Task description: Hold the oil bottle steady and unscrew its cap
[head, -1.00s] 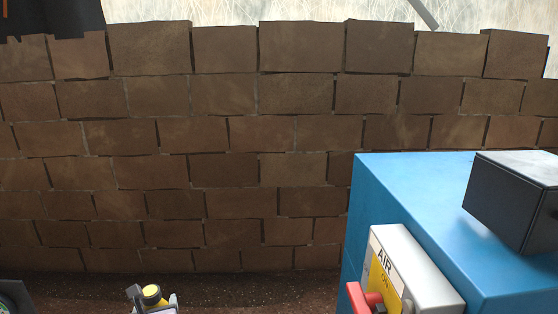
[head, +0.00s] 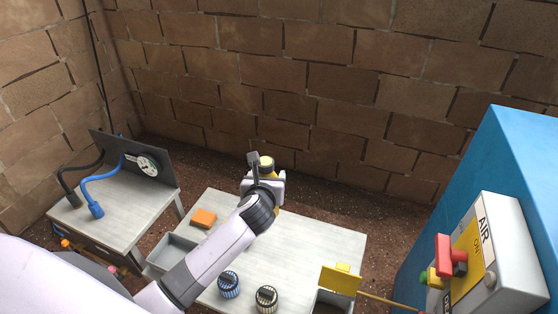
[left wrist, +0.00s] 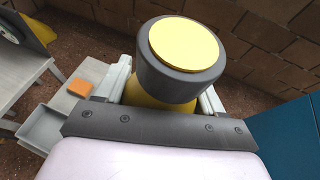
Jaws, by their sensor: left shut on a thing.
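The oil bottle (left wrist: 155,92) is yellow with a wide dark grey cap (left wrist: 160,75) that has a yellow top. In the left wrist view it stands between the fingers of my left gripper (left wrist: 165,95), which is shut on its body below the cap. In the head view the cap's yellow top (head: 266,162) shows above my left gripper (head: 264,182), at the far edge of the table. The cap is on the bottle. Most of the bottle's body is hidden by my gripper and arm. My right gripper is not in view.
A gauge bench (head: 120,215) stands left, a blue cabinet (head: 520,170) right.

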